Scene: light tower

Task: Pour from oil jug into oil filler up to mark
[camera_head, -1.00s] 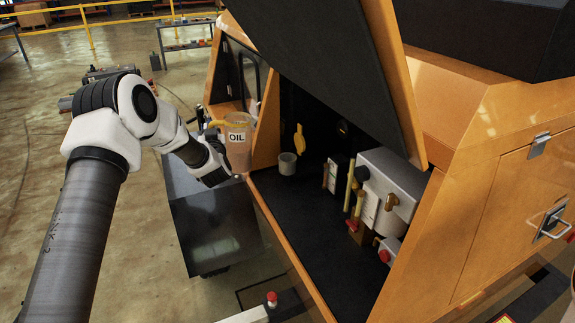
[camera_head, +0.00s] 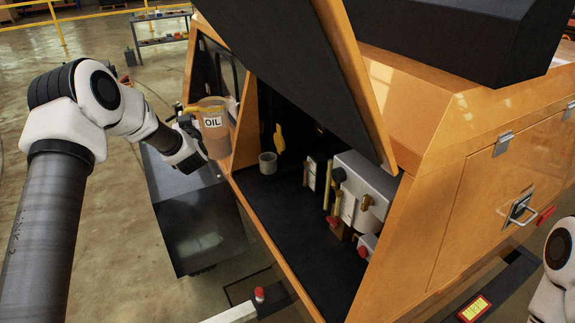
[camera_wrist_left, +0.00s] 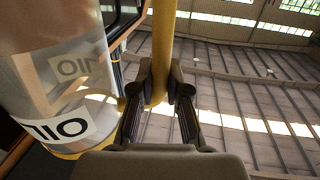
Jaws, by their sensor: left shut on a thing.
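The oil jug (camera_head: 213,137), translucent with a yellow rim and handle and an OIL label, is held roughly upright outside the open compartment's left edge. My left gripper (camera_head: 186,118) is shut on its yellow handle. In the left wrist view the handle runs between the fingers (camera_wrist_left: 162,85), with the jug (camera_wrist_left: 60,75) at the left. A short grey open cylinder (camera_head: 267,163), which looks like the oil filler, stands on the black deck to the right of the jug, apart from it. Its inside and any mark are too small to read. My right gripper is out of view.
The raised black hood (camera_head: 300,60) overhangs the compartment. A yellow tab (camera_head: 279,139) hangs behind the cylinder. A grey metal box (camera_head: 362,182) with valves and rods stands to the right. The black deck (camera_head: 280,205) in front is clear.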

